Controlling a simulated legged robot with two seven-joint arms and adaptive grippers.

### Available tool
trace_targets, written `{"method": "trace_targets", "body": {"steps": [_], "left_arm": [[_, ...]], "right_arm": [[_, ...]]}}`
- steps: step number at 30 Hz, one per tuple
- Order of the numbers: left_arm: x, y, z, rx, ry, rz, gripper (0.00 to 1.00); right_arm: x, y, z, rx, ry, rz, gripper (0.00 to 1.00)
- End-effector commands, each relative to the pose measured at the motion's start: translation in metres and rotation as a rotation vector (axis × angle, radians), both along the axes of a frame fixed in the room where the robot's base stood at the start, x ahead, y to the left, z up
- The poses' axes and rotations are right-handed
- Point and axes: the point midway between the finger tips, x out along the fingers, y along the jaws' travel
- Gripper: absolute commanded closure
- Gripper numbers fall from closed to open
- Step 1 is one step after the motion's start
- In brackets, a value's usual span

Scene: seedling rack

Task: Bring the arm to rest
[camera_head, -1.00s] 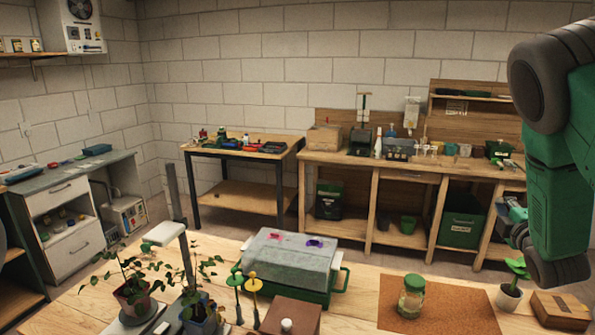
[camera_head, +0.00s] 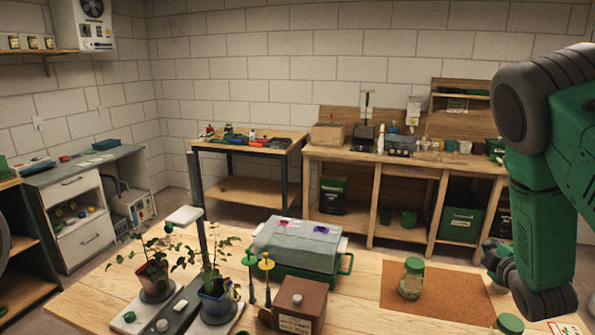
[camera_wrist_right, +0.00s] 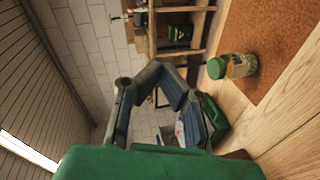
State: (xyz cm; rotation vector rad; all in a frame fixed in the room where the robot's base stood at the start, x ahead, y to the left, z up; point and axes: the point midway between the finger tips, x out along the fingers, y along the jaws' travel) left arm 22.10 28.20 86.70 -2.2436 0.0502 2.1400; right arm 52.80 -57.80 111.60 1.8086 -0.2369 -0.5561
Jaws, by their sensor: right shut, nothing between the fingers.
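My right arm (camera_head: 545,190), green with dark joints, hangs at the right of the head view. Its gripper (camera_head: 494,256) shows small and partly hidden beside the lower joint, above the right part of the wooden bench (camera_head: 365,315). In the right wrist view the gripper (camera_wrist_right: 163,70) has its grey fingers drawn together, with nothing held. A green-lidded glass jar (camera_head: 411,279) stands on a brown mat (camera_head: 452,294), apart from the gripper; the jar also shows in the wrist view (camera_wrist_right: 240,66). My left gripper is out of view.
Bare bench lies before the mat.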

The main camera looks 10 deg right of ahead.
Motion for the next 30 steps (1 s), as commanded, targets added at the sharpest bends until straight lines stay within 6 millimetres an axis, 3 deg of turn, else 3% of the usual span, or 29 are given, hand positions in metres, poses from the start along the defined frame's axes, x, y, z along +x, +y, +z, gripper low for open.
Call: {"method": "trace_targets", "body": {"steps": [8, 12, 15, 21, 27, 28, 30], "left_arm": [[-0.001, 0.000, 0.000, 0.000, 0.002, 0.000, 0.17], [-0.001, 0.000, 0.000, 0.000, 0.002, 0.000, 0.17], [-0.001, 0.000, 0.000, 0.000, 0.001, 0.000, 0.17], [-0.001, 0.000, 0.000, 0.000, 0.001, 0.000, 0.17], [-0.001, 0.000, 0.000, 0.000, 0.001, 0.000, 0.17], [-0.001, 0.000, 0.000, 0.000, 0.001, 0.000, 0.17], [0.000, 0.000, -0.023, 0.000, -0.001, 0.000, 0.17]], "right_arm": [[-0.049, 0.066, -0.102, 0.348, 0.176, -0.088, 1.00], [-0.106, 0.123, -0.168, 0.597, 0.334, -0.206, 1.00], [-0.156, 0.166, -0.205, 0.757, 0.452, -0.320, 1.00], [-0.250, 0.234, -0.244, 0.971, 0.657, -0.550, 1.00], [-0.329, 0.284, -0.253, 1.081, 0.823, -0.764, 1.00], [-0.341, 0.291, -0.253, 1.092, 0.847, -0.797, 1.00], [-0.332, 0.288, -0.276, 1.088, 0.830, -0.780, 1.00]]}}
